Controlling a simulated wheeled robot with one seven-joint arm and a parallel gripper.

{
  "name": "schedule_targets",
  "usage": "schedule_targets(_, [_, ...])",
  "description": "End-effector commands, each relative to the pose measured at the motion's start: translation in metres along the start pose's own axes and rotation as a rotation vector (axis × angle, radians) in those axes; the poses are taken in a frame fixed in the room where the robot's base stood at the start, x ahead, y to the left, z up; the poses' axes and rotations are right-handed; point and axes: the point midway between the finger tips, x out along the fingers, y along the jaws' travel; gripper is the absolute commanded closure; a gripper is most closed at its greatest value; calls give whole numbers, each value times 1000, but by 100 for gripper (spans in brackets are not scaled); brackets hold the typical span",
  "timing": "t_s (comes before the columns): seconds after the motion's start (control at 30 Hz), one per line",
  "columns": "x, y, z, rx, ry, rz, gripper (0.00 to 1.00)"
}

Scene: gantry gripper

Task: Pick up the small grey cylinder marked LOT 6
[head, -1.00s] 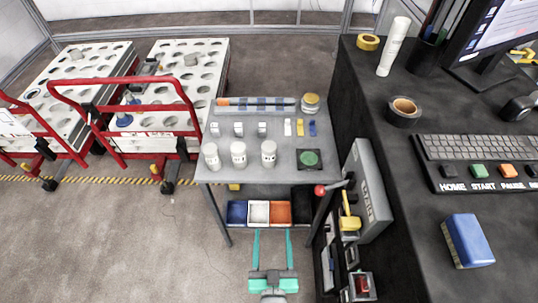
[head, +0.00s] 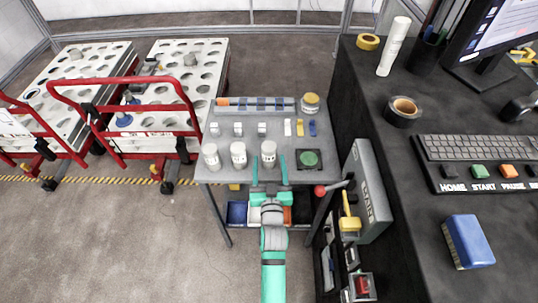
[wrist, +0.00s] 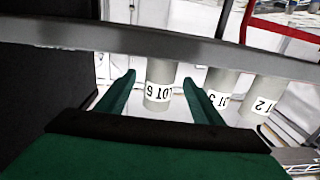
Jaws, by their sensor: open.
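Three grey cylinders with white labels stand upright in a row near the table's front edge. In the wrist view the LOT 6 cylinder (wrist: 160,84) appears upside down between my fingertips, its label readable. By that match it is the rightmost cylinder (head: 268,154) of the row in the head view. My gripper (head: 270,164) is open and reaches over the front edge, one finger on each side of this cylinder's lower part. In the wrist view my gripper (wrist: 159,78) shows gaps beside the cylinder. I cannot tell how deep it sits between the fingers.
The middle cylinder (head: 238,154) and left cylinder (head: 211,156) stand to the left. A green round button (head: 309,158) on a dark plate is close on the right. Small blocks stand behind. A red-knobbed lever (head: 320,190) is at the table's right. Bins (head: 237,212) sit below.

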Motion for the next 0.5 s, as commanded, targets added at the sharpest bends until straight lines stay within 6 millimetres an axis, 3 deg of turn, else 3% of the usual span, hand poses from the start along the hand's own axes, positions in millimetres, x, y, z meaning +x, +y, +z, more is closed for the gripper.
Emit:
schedule_targets(0.37, [30,0,0,0,1,0,39])
schedule_targets(0.5, [49,0,-1,0,2,0,39])
